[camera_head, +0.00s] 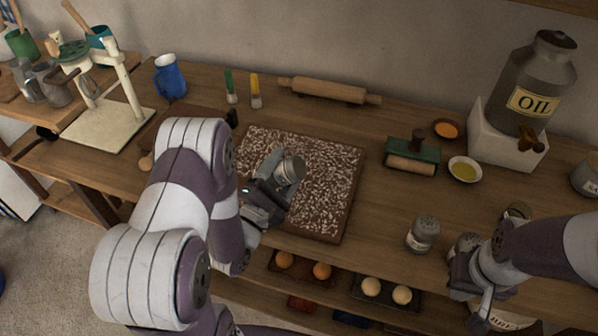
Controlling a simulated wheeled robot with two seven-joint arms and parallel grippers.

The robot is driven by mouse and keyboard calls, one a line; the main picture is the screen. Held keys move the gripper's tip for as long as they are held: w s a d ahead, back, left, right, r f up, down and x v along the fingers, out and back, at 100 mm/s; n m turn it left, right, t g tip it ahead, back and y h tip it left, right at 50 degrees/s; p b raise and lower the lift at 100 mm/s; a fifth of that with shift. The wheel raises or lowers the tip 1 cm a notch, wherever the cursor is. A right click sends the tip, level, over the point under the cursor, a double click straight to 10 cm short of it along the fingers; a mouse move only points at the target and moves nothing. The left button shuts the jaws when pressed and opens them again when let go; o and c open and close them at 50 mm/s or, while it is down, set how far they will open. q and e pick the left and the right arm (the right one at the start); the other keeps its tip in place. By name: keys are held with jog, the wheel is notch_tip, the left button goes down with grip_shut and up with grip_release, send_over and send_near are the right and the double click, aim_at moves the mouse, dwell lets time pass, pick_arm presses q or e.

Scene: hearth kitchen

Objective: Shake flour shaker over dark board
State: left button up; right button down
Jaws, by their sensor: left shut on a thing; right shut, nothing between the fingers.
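The dark board (336,172) lies on the wooden counter, with white flour specks scattered over most of it. My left gripper (272,187) is over the board's left part and is shut on a metal shaker (291,168), which is tilted above the board. A second shaker (423,234) stands upright on the counter right of the board. My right gripper (466,262) is shut and empty at the counter's front edge, right of that second shaker.
A rolling pin (322,90) lies behind the board, with two brushes (255,92) beside it. Eggs (371,287) sit on a shelf below.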

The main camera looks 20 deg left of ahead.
pick_arm(q)
jog(key=shift+a, duration=1.15)
jog(key=shift+s+a, duration=0.25)
jog(key=shift+a, duration=0.1)
jog(key=shift+w+d+r, duration=0.1)
jog(key=shift+w+d, duration=0.05)
jog(key=shift+d, duration=0.15)
jog(key=shift+w+a, duration=0.1)
jog(key=a+p, duration=0.2)
jog(key=a, duration=0.5)
jog(key=shift+a, duration=0.25)
